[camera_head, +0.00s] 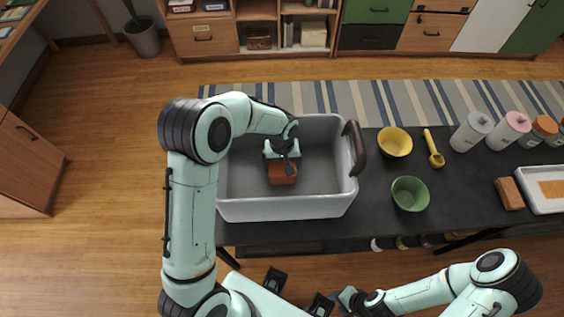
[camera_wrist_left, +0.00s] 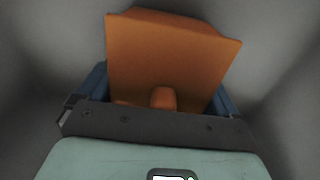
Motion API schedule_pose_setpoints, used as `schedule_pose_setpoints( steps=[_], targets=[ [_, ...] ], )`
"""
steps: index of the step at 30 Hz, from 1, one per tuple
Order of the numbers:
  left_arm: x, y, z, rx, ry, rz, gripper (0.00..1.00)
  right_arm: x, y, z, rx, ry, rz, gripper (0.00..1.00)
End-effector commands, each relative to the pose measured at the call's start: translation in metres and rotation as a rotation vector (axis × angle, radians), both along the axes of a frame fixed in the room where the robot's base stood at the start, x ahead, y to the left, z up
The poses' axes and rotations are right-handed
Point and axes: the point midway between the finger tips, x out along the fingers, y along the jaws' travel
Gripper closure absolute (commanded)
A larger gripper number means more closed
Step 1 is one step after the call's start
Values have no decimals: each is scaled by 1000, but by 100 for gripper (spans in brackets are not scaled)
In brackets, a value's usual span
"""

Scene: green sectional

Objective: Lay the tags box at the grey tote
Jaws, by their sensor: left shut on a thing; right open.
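The grey tote (camera_head: 243,209) stands on the dark table, left of its middle, with its open top facing up. My left gripper (camera_head: 282,160) reaches down inside the tote. It is shut on an orange-brown box, the tags box (camera_head: 282,174), whose lettering I cannot read. In the left wrist view the tags box (camera_wrist_left: 170,55) sits tilted between the blue-edged fingers, with grey tote walls around it. I cannot tell whether the box touches the tote floor. My right gripper (camera_head: 348,300) is open at the bottom of the head view, away from the tote.
Right of the tote are a dark handle (camera_head: 355,148), a yellow bowl (camera_head: 395,141), a green bowl (camera_head: 410,193) and a yellow scoop (camera_head: 433,150). Jars (camera_head: 471,132), a brown block (camera_head: 509,193) and a white tray (camera_head: 530,205) stand further right.

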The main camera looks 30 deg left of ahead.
Motion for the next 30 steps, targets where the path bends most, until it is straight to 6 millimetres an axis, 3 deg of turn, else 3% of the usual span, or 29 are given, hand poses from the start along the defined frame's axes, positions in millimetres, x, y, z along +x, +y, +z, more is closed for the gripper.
schedule_pose_setpoints(
  steps=[6, 7, 8, 15, 19, 30],
  targets=[
    [0, 0, -4, 0, 0, -1, 36, -2, 0, -3, 0, 2, 0, 57],
    [0, 0, -4, -1, 1, -1, 4, -2, 0, -4, 0, 2, 0, 57],
    [0, 0, -3, 0, 0, -1, 0, -2, 0, -3, 0, 2, 0, 57],
    [0, 0, -1, 0, 0, -1, 0, -1, 0, -1, 0, 1, 0, 57],
    [1, 0, 10, -1, -4, -1, 0, 1, 0, 1, 0, -1, 0, 57],
    [1, -1, 87, -1, -6, -1, 0, 4, 0, 7, 0, -4, 0, 57]
  ],
)
